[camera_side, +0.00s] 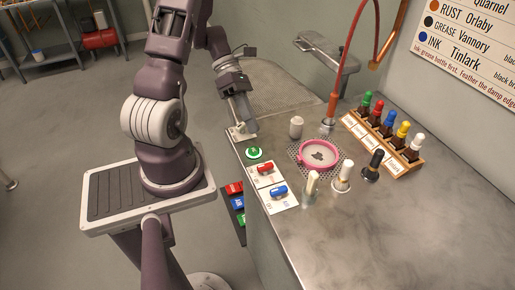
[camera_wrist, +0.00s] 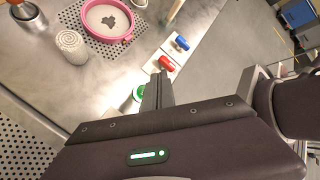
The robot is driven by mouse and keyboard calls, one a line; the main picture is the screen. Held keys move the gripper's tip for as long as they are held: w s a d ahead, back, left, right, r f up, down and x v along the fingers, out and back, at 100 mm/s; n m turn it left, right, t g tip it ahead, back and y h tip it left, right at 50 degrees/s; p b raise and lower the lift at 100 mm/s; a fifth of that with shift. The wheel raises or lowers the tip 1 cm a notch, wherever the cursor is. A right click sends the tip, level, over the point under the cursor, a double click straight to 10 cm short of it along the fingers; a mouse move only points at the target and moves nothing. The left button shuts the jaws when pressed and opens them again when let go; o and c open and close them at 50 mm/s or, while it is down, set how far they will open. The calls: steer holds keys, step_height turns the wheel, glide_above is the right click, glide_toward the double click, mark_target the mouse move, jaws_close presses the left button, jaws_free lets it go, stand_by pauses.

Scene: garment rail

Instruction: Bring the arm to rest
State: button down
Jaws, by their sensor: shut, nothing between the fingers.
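My gripper (camera_side: 248,126) hangs over the left edge of the metal counter, above and behind the green button (camera_side: 254,153). Its fingers are together with nothing between them. In the wrist view the shut fingers (camera_wrist: 160,80) point toward a white panel with a red piece (camera_wrist: 166,62) and a blue piece (camera_wrist: 181,43). The green button (camera_wrist: 139,92) is partly hidden behind the fingers there. In the side view my arm stands on its base left of the counter, with the forearm reaching down to the counter's edge.
A pink hoop (camera_side: 336,154) holding dark-stained cloth lies on a perforated plate. A white container (camera_side: 296,127), several brushes and bottles stand around it. A wooden rack (camera_side: 405,165) of colour-capped bottles stands at the back, near a red hose (camera_side: 350,50). The front right counter is clear.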

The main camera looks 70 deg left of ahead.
steer(key=s+d+r+m+t+y, duration=0.1)
steer(key=s+d+r+m+y, duration=0.2)
steer(key=d+r+m, duration=0.4)
steer(key=s+d+r+m+t+y, duration=0.2)
steer(key=d+r+m+y, duration=0.4)
steer(key=r+m, duration=0.6)
steer(key=s+d+m, duration=0.1)
steer(key=d+m, duration=0.1)
steer(key=m, duration=0.8)
steer(key=shift+s+d+t, duration=0.3)
